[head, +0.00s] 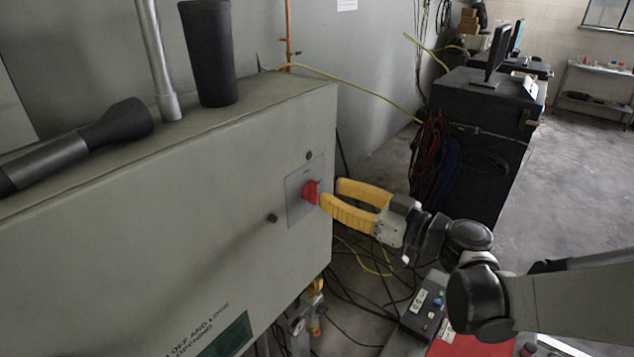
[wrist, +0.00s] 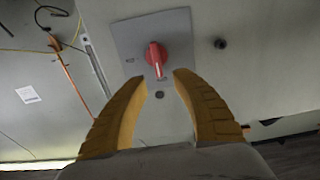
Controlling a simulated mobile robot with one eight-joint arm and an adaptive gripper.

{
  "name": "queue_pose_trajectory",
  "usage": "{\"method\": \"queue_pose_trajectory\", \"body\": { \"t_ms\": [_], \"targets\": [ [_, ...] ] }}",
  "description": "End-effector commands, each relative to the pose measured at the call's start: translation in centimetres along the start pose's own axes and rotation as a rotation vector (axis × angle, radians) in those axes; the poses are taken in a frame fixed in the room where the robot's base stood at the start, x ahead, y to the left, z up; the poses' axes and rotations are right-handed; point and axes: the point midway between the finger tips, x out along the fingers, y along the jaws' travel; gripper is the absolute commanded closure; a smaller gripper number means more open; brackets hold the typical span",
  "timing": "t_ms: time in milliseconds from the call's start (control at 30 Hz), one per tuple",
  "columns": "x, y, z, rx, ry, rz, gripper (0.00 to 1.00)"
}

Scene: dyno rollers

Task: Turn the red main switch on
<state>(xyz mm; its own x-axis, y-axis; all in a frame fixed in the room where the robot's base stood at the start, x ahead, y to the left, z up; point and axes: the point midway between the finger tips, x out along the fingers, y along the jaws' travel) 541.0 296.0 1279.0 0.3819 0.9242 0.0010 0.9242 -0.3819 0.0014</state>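The red main switch (head: 311,192) is a rotary knob on a grey plate on the front of a large grey-green cabinet (head: 150,220), near its right edge. In the wrist view the red knob (wrist: 156,58) shows just beyond the fingertips, with its pale pointer mark towards the gripper side of the picture. My gripper (head: 330,191) has two yellow fingers, spread apart. In the wrist view my gripper (wrist: 160,80) is open with a gap between the tips, and the knob lies ahead of that gap. Whether a finger touches the knob is unclear.
A black cup-like cylinder (head: 208,52) and a dark flashlight (head: 80,143) are on top of the cabinet. A black workstation (head: 470,150) with cables stands behind at right. A control box (head: 424,306) and loose cables are below my arm.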

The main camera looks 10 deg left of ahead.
Motion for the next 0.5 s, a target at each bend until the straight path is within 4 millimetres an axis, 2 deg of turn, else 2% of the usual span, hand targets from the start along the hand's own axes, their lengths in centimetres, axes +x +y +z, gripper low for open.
{"method": "queue_pose_trajectory", "body": {
  "t_ms": [33, 200, 333, 500],
  "targets": [
    [1.1, -0.1, 0.1, 0.0, 0.0, -0.005, 0.68],
    [3.9, -0.1, 0.1, 0.001, -0.001, -0.003, 0.68],
    [5.1, 0.0, 0.0, 0.001, -0.001, 0.0, 0.68],
    [5.5, 0.0, 0.0, 0.001, -0.001, 0.0, 0.68]
  ]
}}
